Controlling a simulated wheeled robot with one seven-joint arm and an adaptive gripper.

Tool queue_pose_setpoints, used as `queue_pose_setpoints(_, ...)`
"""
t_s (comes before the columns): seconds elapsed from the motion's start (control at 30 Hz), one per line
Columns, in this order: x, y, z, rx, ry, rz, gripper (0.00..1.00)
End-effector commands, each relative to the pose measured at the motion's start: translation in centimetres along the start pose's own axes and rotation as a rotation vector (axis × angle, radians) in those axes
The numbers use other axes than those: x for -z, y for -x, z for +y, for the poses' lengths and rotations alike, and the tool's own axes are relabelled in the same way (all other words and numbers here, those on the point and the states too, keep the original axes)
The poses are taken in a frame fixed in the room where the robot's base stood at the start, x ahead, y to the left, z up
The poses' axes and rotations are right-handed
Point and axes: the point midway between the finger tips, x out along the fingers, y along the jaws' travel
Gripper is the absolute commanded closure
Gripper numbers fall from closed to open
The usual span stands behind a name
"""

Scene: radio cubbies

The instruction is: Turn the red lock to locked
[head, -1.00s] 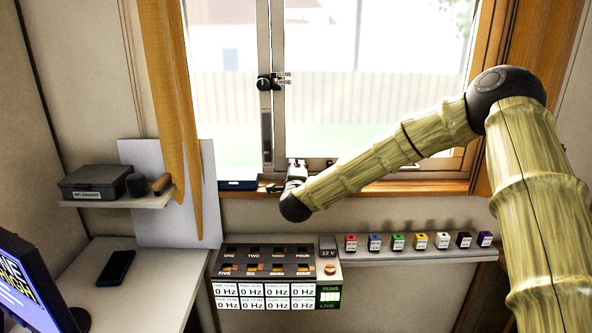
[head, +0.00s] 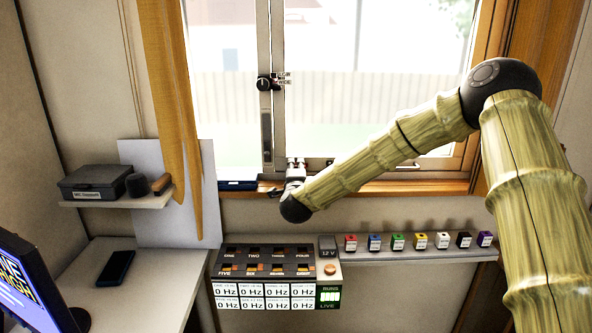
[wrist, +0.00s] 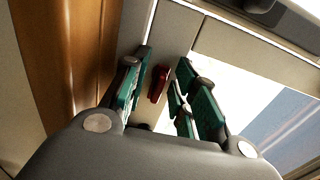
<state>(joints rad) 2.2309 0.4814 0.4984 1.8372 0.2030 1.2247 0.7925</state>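The red lock (wrist: 158,83) shows in the wrist view as a small, narrow red piece on the window frame. It stands tilted in the picture, between my two fingers. I cannot make out the lock in the head view. My gripper (wrist: 165,70) is open, with its green-padded fingers on either side of the lock. A gap shows between the lock and each finger, and whether anything touches is not clear. In the head view my gripper (head: 296,168) is at the lower part of the window's middle upright, just above the sill.
A black knob (head: 264,83) sits higher on the same upright. A dark blue item (head: 238,184) lies on the sill to the left. An orange curtain (head: 178,110) hangs further left. A shelf (head: 415,251) with several coloured blocks runs below my arm.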

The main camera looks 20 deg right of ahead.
Motion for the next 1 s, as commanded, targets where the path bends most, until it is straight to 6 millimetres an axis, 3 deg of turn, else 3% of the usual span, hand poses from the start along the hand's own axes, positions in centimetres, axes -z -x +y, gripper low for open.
queue_pose_setpoints(0.43, 0.0, 1.0, -0.2, 0.002, -0.002, 0.0, 0.7)
queue_pose_setpoints(1.0, 0.0, 10.3, -0.1, 0.001, -0.001, -0.001, 0.7)
